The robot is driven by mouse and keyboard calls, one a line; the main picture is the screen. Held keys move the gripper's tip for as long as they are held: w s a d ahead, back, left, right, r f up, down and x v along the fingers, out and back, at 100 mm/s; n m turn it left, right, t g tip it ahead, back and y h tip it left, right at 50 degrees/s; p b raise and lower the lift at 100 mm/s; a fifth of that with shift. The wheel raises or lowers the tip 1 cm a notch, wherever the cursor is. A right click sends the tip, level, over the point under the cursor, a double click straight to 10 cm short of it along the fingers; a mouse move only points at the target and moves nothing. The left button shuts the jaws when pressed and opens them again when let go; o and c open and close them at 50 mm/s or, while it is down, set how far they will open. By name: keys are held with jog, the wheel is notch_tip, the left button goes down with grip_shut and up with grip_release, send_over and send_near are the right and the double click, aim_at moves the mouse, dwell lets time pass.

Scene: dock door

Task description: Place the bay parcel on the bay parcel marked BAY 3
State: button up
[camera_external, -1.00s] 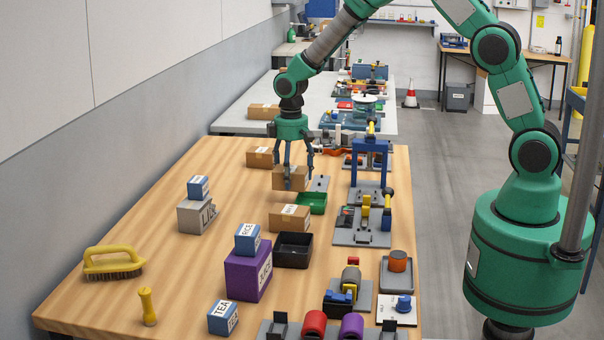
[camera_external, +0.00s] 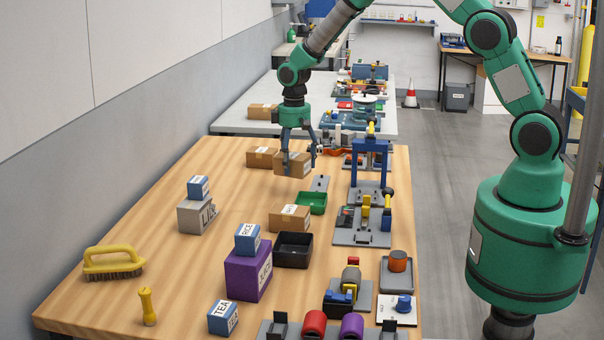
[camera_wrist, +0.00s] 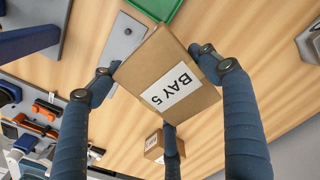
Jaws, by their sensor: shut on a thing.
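My gripper (camera_external: 297,155) is shut on a brown cardboard parcel (camera_external: 292,166), held above the far part of the wooden table. In the wrist view this held parcel (camera_wrist: 178,85) sits tilted between the fingers, and its white label reads BAY 5. A second labelled parcel (camera_external: 262,158) stands on the table just left of it; a parcel (camera_wrist: 153,146) also shows low in the wrist view. A third parcel (camera_external: 289,220) stands nearer, beside the black bin. Another parcel (camera_external: 263,112) is on the grey table behind. I cannot read the numbers on these other labels.
A green tray (camera_external: 312,204) and a black bin (camera_external: 293,250) stand near the third parcel. A blue frame fixture (camera_external: 369,165) rises to the right. Blue boxes sit on a grey block (camera_external: 197,216) and a purple box (camera_external: 248,272).

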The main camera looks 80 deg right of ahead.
jog(key=s+d+r+m+p, duration=0.1)
jog(key=d+r+m+p, duration=0.1)
jog(key=d, duration=0.5)
jog(key=s+d+r+m+p, duration=0.1)
jog(key=d+r+m+p, duration=0.1)
jog(key=d+m+p, duration=0.2)
jog(key=d+p, duration=0.3)
jog(key=shift+s, duration=0.15)
jog(key=shift+d+r, duration=0.1)
jog(key=p, duration=0.2)
send_over(274, 149)
jog(key=shift+f, duration=0.7)
jog(key=shift+f, duration=0.15)
jog(key=shift+f, duration=1.6)
jog(key=shift+f, duration=0.15)
